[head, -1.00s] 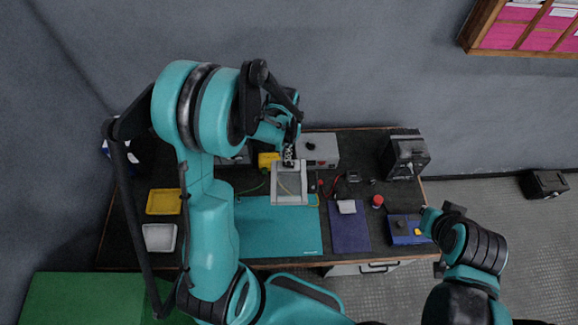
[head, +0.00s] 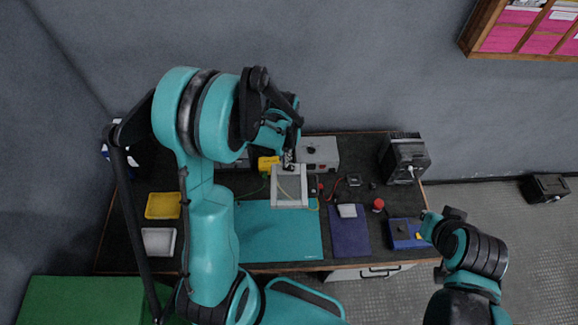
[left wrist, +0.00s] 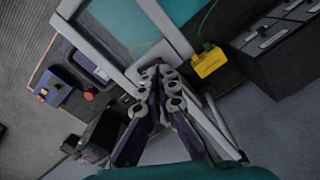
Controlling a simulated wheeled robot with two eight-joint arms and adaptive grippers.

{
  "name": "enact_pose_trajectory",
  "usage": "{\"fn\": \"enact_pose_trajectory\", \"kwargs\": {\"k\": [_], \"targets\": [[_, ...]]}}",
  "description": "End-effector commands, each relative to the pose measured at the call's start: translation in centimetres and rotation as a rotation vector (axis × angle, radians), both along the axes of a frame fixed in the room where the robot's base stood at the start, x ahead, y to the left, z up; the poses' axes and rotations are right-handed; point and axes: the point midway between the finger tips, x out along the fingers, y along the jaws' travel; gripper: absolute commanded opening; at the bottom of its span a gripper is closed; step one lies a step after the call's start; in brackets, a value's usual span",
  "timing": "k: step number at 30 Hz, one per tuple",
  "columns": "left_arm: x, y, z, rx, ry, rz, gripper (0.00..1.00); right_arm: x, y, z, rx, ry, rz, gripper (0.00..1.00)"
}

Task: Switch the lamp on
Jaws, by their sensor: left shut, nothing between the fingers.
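The lamp appears to be the pale grey rectangular frame (head: 290,202) over the back edge of the teal mat. In the left wrist view the frame (left wrist: 98,62) fills the upper left, with the mat visible through it. I cannot tell whether it is lit. My left gripper (head: 288,160) is at the frame's far edge. In the left wrist view its fingers (left wrist: 155,72) are closed together, empty, with their tips against or just over the light plate on that edge. No switch can be made out there.
A yellow block (head: 268,163) and a grey box (head: 318,152) stand close to my left gripper. Behind the mat (head: 262,240) is a wall. A blue box (head: 405,233), a red knob (head: 378,205) and a dark device (head: 403,160) stand to the right. Trays (head: 163,205) are at left.

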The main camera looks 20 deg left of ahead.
Motion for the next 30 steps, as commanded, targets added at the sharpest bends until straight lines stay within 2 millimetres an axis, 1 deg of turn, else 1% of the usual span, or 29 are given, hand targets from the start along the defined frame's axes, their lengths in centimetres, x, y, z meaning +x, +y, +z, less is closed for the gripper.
{"fn": "enact_pose_trajectory", "kwargs": {"k": [14,30], "targets": [[0.00,0.00,-0.03,0.000,0.000,0.000,0.00,0.00,0.00,-0.03,0.000,0.000,0.000,0.00],[0.00,0.00,-0.81,0.000,0.000,0.000,0.00,0.00,0.00,-0.80,0.000,0.000,0.000,0.00]]}}
